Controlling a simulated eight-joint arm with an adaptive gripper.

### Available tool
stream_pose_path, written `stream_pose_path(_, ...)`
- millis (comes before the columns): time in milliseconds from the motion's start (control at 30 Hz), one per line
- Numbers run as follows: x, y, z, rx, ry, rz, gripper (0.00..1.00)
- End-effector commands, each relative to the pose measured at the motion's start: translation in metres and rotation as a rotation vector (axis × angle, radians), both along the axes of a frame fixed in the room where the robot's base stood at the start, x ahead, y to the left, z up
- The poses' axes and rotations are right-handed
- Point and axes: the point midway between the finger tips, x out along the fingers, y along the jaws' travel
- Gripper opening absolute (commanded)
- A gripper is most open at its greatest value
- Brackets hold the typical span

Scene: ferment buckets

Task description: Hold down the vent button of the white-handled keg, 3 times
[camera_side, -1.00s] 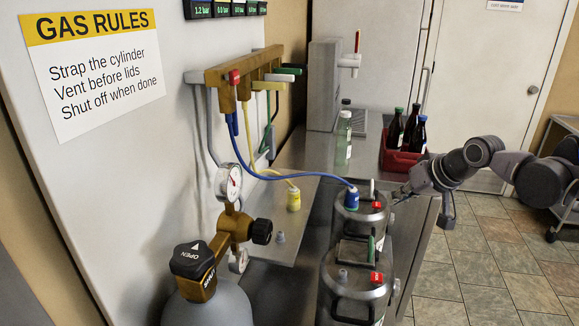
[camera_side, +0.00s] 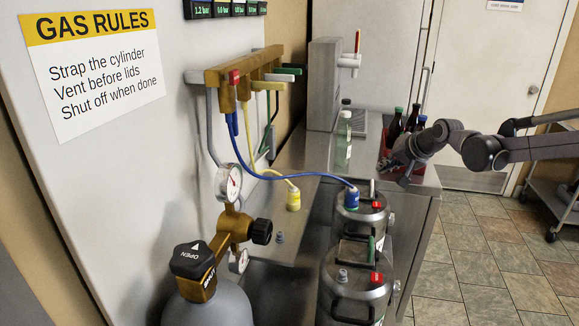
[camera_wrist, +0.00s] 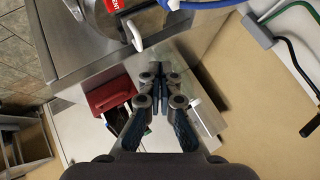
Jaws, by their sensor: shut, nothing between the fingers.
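The white-handled keg (camera_side: 346,229) stands at the counter's front, behind a second keg. Its red vent button (camera_side: 376,205) is on the lid's right, and a blue connector (camera_side: 351,199) sits on the lid. In the wrist view its white handle (camera_wrist: 138,35) and red button (camera_wrist: 114,4) show at the top edge, above my fingertips. My gripper (camera_wrist: 153,78) is shut and empty. In the side view my gripper (camera_side: 404,176) is right of and beyond this keg, near the bottle crate, apart from the button.
The nearer keg (camera_side: 341,296) has a green handle (camera_side: 371,249) and its own red button (camera_side: 376,278). A red crate (camera_wrist: 110,96) with dark bottles stands at the counter's far right. A blue hose (camera_side: 285,179) arches to the white-handled keg. A clear bottle (camera_side: 343,138) stands farther back.

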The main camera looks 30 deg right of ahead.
Motion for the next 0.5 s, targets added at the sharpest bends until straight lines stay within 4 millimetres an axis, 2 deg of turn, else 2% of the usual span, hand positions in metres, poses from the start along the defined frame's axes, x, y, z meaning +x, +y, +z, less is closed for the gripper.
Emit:
stream_pose_path(267, 0.0, 0.0, -0.007, -0.001, 0.001, 0.002, 0.0)
stream_pose_path(500, 0.0, 0.0, -0.034, -0.001, 0.001, 0.002, 0.0)
